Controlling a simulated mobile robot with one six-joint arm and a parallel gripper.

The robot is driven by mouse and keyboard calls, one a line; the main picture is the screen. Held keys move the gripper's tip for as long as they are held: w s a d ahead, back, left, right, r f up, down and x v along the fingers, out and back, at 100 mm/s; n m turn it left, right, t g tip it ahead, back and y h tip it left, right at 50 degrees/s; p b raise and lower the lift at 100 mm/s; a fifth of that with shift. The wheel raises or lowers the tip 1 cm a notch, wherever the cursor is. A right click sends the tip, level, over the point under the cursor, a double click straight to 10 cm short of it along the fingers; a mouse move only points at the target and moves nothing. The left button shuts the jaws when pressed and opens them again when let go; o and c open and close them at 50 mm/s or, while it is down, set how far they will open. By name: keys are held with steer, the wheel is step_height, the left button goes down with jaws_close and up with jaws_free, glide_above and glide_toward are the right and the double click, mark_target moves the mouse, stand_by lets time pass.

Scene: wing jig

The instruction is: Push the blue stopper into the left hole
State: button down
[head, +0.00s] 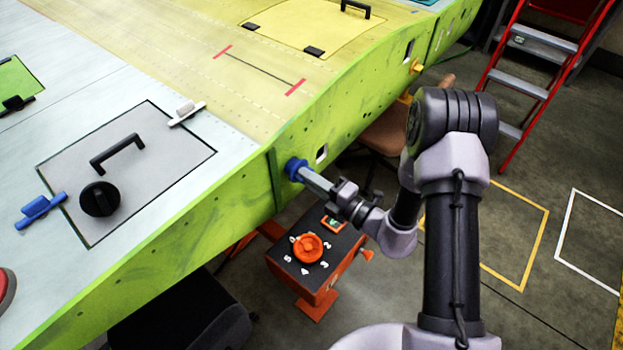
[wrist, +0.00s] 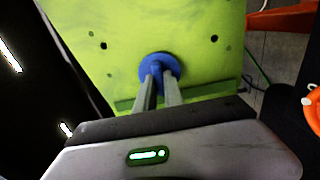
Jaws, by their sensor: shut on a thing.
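The left hole is not visible; the stopper covers that spot.
An orange stand (head: 318,283) with a dark top holding an orange round part (head: 307,248) is below my gripper. A yellow stopper (head: 416,66) sticks out farther along the green face. A red stepladder (head: 530,80) stands at the back right.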

steer(key=shift+p+x, duration=0.35)
steer(key=shift+x, duration=0.8)
steer(key=c, duration=1.4)
jaws_free()
steer(key=shift+o, duration=0.2)
steer(key=p+v, duration=0.3)
steer(key=v, duration=1.4)
steer(key=shift+s, duration=0.2)
steer(key=shift+d, duration=0.15)
